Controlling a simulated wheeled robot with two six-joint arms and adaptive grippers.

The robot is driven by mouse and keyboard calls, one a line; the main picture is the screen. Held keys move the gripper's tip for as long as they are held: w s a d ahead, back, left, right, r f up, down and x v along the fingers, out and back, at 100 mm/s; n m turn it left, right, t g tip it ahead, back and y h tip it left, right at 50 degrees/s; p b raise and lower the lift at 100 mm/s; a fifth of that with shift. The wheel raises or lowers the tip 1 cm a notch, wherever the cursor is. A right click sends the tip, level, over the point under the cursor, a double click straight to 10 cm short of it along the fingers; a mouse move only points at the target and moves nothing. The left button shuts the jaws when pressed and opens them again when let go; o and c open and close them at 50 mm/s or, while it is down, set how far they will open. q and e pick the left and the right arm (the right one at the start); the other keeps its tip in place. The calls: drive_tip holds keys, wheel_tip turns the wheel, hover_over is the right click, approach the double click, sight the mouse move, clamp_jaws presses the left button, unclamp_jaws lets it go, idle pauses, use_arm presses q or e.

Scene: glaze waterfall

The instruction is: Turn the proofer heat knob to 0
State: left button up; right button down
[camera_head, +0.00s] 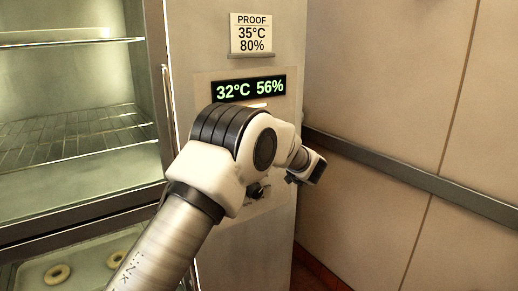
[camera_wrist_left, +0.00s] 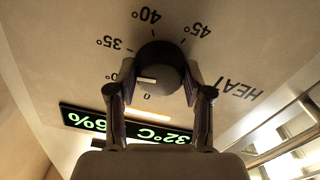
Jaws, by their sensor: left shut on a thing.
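The heat knob (camera_wrist_left: 160,72) is a dark round dial with a white pointer mark, on the panel marked HEAT in the left wrist view. Its scale shows 0, 35°, 40° and 45°, upside down there. The pointer lies to the picture's left, between the 35° and 0 marks. My left gripper (camera_wrist_left: 160,88) is shut on the knob, one finger on each side. My right gripper is not in view.
The proofer display (camera_head: 249,88) reads 32°C 56%, below a card (camera_head: 251,34) reading PROOF 35°C 80%. Wire racks (camera_head: 75,138) are at the left, above a tray with ring-shaped dough (camera_head: 57,274).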

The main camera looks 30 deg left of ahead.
use_arm(q)
drive_tip(key=n+b, duration=1.5)
drive_tip(key=n, duration=0.1)
drive_tip(key=shift+r, duration=0.2)
drive_tip(key=shift+n, duration=0.3)
drive_tip(key=o, duration=1.2)
drive_tip(key=shift+c, duration=0.2)
drive_tip(key=shift+d, duration=0.1)
drive_tip(key=v, duration=1.1)
drive_tip(key=shift+d, duration=0.4)
